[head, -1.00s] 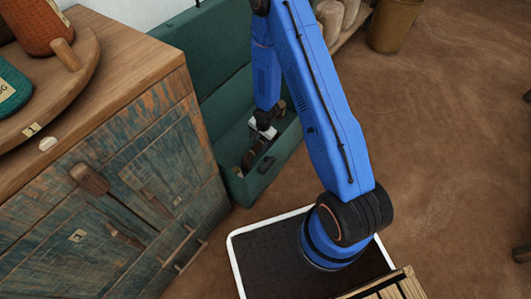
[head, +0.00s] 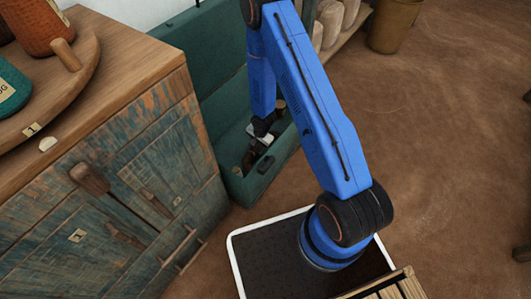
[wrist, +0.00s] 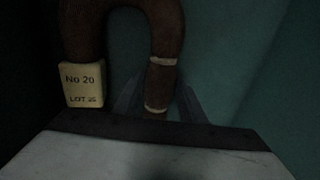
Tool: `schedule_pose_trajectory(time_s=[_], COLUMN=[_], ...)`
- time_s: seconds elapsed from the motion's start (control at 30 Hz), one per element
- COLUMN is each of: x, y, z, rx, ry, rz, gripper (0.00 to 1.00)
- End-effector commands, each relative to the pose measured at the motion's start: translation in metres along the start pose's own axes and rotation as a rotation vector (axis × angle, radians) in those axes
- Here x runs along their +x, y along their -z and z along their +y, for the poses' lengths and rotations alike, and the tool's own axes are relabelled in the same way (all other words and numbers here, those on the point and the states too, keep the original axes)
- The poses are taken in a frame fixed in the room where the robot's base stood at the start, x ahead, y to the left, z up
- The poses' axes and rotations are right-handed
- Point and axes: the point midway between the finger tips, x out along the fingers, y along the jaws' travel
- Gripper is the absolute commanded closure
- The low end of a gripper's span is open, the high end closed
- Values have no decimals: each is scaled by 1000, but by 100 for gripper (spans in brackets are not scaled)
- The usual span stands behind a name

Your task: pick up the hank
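The hank (wrist: 168,30) is a dark brown looped skein with pale ties, and it lies inside the green chest (head: 233,182). A cream tag (wrist: 83,86) reading "No 20 LOT 25" hangs at its left side in the wrist view. In the head view, a brown part of the hank (head: 249,158) shows beside my gripper (head: 261,138), which is down in the chest. In the wrist view, my gripper's dark fingers (wrist: 159,92) stand open on either side of one leg of the hank. The light is dim, and finger contact is hard to tell.
The chest's green walls surround my gripper closely, with its raised lid (head: 190,45) behind. A worn wooden cabinet (head: 110,190) stands left of the chest. A shelf with pale rolls (head: 330,20) and a brown bucket (head: 395,25) stand behind.

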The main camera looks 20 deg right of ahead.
Motion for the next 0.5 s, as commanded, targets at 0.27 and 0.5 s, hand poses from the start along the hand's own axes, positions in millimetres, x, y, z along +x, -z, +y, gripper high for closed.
schedule_pose_trajectory(time_s=[0.27,0.5], x=[0,-12], y=[0,0], z=[0,-3], rx=[0,-1], ry=[0,2], rz=[0,0], gripper=[90,90])
